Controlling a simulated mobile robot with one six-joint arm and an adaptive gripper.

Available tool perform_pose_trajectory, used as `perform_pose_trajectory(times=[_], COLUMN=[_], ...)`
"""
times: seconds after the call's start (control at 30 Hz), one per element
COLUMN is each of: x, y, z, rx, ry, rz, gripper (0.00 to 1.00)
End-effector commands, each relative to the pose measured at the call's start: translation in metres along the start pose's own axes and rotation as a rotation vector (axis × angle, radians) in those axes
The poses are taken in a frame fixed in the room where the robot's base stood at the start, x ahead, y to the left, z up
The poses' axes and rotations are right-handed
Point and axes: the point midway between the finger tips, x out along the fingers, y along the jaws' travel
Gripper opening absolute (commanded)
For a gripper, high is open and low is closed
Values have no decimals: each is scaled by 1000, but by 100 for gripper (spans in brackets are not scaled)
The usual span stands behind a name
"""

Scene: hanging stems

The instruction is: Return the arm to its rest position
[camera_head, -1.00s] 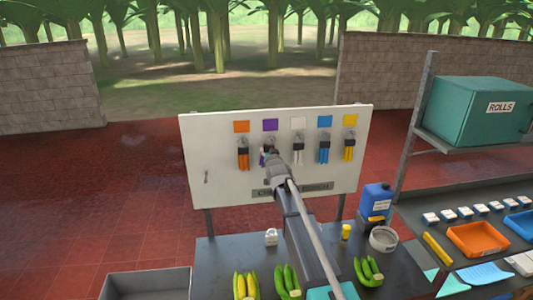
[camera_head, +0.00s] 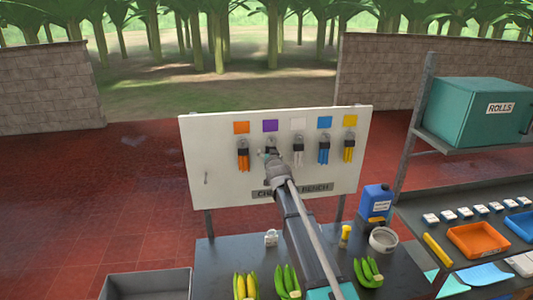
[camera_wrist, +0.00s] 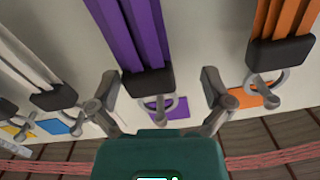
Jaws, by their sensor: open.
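My arm reaches up from the bench toward the white board (camera_head: 220,180), and my gripper (camera_head: 268,153) is in front of the purple place. In the wrist view my gripper (camera_wrist: 160,95) is open, its two fingers well apart. The purple stems (camera_wrist: 132,35), with their black holder (camera_wrist: 147,80) and metal ring, show between and beyond the fingers. I cannot tell whether a finger touches them. In the head view my gripper hides most of the purple stems. The orange stems (camera_head: 243,157), white stems (camera_head: 298,152), blue stems (camera_head: 323,152) and yellow stems (camera_head: 348,150) hang beside them.
The dark bench (camera_head: 220,255) below holds bananas (camera_head: 245,286), a padlock-like white item (camera_head: 271,238), a yellow bottle (camera_head: 345,232), a blue jug (camera_head: 376,201) and a round tin (camera_head: 383,239). A grey bin (camera_head: 148,284) stands left, shelves with an orange tray (camera_head: 478,238) right.

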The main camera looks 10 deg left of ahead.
Motion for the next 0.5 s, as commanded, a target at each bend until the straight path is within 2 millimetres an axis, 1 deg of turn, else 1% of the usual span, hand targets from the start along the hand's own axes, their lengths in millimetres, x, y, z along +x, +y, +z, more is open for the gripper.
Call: perform_pose_trajectory(times=[0.13, 0.27, 0.37, 0.47, 0.5], x=[-2, -10, -22, -42, -53], y=[2, 13, 28, 50, 61], z=[2, 12, 27, 49, 60], rx=[-1, -4, -11, -19, -23], ry=[-7, -38, -86, -162, -201], rz=[4, 23, 52, 93, 113], gripper=[100, 100, 100, 100, 100])
